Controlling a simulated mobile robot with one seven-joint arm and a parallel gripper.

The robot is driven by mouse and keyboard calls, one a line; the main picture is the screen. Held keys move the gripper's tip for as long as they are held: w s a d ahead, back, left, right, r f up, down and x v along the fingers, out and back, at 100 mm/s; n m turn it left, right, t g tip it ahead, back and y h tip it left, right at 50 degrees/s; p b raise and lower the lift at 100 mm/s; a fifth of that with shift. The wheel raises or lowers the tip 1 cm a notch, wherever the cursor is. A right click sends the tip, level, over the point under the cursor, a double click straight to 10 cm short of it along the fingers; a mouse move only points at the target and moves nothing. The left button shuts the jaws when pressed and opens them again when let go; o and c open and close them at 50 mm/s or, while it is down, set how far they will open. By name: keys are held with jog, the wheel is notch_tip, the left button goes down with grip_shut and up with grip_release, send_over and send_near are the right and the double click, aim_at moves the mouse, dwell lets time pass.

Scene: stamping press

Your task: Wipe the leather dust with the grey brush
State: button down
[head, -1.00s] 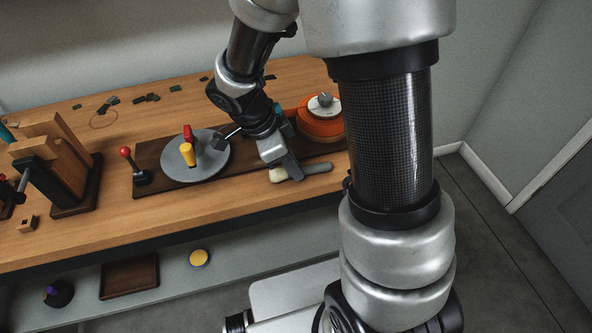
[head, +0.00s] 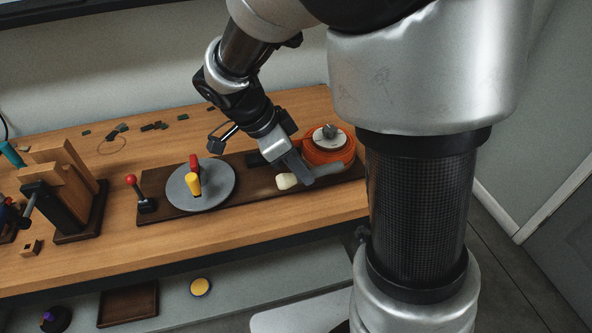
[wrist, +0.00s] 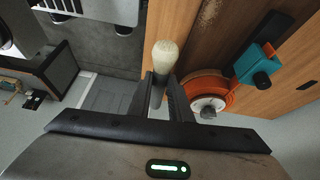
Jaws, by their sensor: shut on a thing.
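The grey brush has a grey handle (head: 326,170) and cream bristles (head: 287,181). My gripper (head: 304,177) is shut on its handle, over the right part of the dark board, in front of the orange reel. In the wrist view, my gripper (wrist: 159,90) has one finger on each side of the handle, and the bristles (wrist: 165,55) stick out beyond the fingertips. Tan flecks that look like leather dust (wrist: 209,12) lie on the brown surface at the top of the wrist view, apart from the bristles. I cannot make out the dust in the head view.
The dark board (head: 226,194) carries a grey disc (head: 212,200) with red and yellow knobs, a red-topped lever (head: 131,180) and the orange reel (head: 335,157). A teal block (wrist: 258,64) shows near the reel. A wooden press (head: 67,180) stands left. The bench front (head: 230,222) is clear.

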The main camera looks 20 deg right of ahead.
jog(key=shift+w+d+f+n+h+b, duration=0.15)
jog(key=shift+f+n+h+b, duration=0.15)
jog(key=shift+f+n+h, duration=0.2)
jog(key=shift+w+d+f+n+h+b, duration=0.15)
jog(key=shift+f+n+h+b, duration=0.2)
jog(key=shift+h, duration=0.25)
jog(key=w+a+r+n+t+h+b, duration=0.5)
jog(key=w+r+n+t+h, duration=0.15)
jog(key=r+t, duration=0.25)
jog(key=shift+n+h, duration=0.25)
jog(key=shift+n, duration=0.15)
notch_tip(320, 180, down, 5)
jog(key=b, duration=0.3)
jog(key=shift+s+d+f, duration=0.1)
jog(key=shift+s+d, duration=0.05)
